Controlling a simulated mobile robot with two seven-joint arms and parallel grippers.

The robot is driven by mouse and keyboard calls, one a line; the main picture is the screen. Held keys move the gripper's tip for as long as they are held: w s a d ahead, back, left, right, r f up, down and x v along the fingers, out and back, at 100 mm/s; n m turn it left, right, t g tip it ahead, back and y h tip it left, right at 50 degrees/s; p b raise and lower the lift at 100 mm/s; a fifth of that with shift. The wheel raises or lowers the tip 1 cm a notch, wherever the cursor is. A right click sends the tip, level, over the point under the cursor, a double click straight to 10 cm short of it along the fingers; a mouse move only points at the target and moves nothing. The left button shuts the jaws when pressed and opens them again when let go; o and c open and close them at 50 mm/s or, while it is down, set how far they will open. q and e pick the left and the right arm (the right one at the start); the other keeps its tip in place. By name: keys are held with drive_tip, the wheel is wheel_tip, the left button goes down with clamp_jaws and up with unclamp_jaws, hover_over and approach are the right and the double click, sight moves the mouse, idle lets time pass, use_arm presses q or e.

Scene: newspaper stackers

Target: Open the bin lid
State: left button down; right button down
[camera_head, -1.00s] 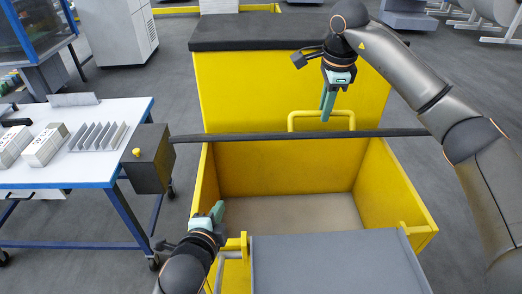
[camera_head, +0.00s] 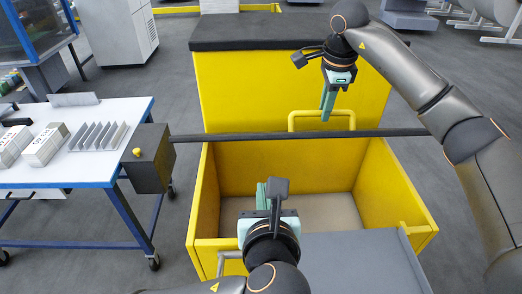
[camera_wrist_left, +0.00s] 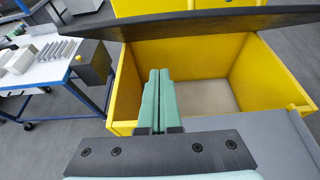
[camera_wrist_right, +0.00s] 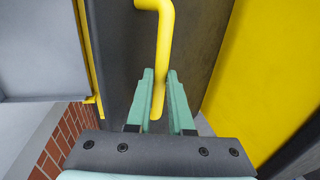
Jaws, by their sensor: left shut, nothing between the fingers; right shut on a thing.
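The yellow bin (camera_head: 205,195) stands open in the middle of the head view, its pale floor visible. A dark lid panel (camera_head: 230,137) shows almost edge-on along its far side. A yellow handle (camera_head: 292,122) sticks up behind that edge. My right gripper (camera_head: 326,105) is shut on this handle; the right wrist view shows the handle (camera_wrist_right: 164,45) between the fingers, beside the dark panel. A grey panel (camera_head: 340,262) covers the near right part of the bin. My left gripper (camera_head: 268,192) is shut and empty, above the bin's near left side, fingers pointing away from me.
A second yellow box (camera_head: 225,95) with a dark top stands behind the bin. A blue-edged white table (camera_head: 85,178) with paper stacks (camera_head: 45,145) is at the left. A dark box with a yellow knob (camera_head: 150,165) sits between table and bin. Grey floor is clear at right.

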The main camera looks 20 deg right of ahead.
drive_tip(key=shift+w+d+f, duration=0.1)
drive_tip(key=shift+d+f, duration=0.05)
drive_tip(key=shift+f, duration=0.1)
use_arm(q)
drive_tip(key=w+d, duration=0.2)
drive_tip(key=w, duration=0.8)
drive_tip(key=shift+w+d+f, duration=0.2)
drive_tip(key=shift+w+d, duration=0.15)
drive_tip(key=shift+w, duration=0.05)
